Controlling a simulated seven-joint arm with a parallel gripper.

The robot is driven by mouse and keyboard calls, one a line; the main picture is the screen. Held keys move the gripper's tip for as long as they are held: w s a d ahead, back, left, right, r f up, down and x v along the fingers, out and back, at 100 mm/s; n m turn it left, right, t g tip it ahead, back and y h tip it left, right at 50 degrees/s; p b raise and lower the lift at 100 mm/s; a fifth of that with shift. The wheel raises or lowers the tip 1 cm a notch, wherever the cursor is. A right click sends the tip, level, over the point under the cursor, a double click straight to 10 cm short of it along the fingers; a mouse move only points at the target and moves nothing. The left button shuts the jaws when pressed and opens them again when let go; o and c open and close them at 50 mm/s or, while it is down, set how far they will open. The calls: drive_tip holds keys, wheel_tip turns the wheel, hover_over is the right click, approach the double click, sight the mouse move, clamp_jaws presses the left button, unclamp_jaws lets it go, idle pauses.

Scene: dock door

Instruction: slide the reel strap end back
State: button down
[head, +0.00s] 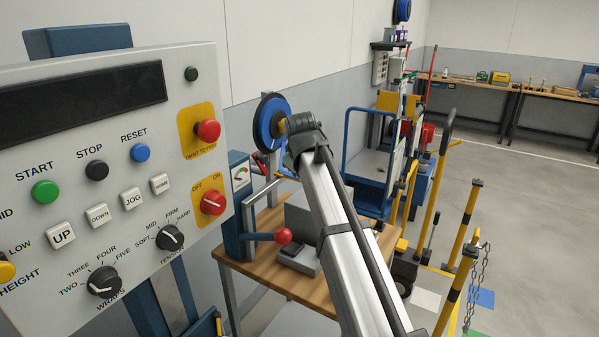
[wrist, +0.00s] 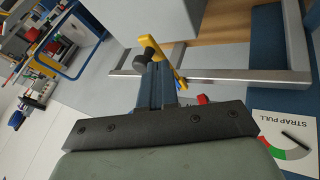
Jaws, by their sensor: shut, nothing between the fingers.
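The blue strap reel (head: 268,122) with a dark rim stands behind the tensioner, partly covered by my arm's end. In the wrist view, my gripper (wrist: 151,72) shows as narrow blue fingers in front of a dark bolted bar. The fingers are shut with nothing seen between them. A yellow piece (wrist: 168,60) and a black round knob lie at or just past the fingertips; I cannot tell whether they touch. In the head view the fingers are mostly hidden by my arm. I cannot make out the strap end clearly in either view.
A metal bar frame (wrist: 235,76) crosses close to the fingers. The strap pull gauge (wrist: 286,138) is at the right of the wrist view. A control panel (head: 120,190) fills the left. A red-knobbed lever (head: 284,236) stands over the wooden bench (head: 270,275). Yellow posts (head: 463,225) stand at right.

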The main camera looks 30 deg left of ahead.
drive_tip(key=shift+w, duration=0.1)
drive_tip(key=w, duration=2)
drive_tip(key=shift+w, duration=0.15)
drive_tip(key=s+d+r, duration=0.2)
drive_tip(key=s+r, duration=0.7)
drive_tip(key=shift+d, duration=0.1)
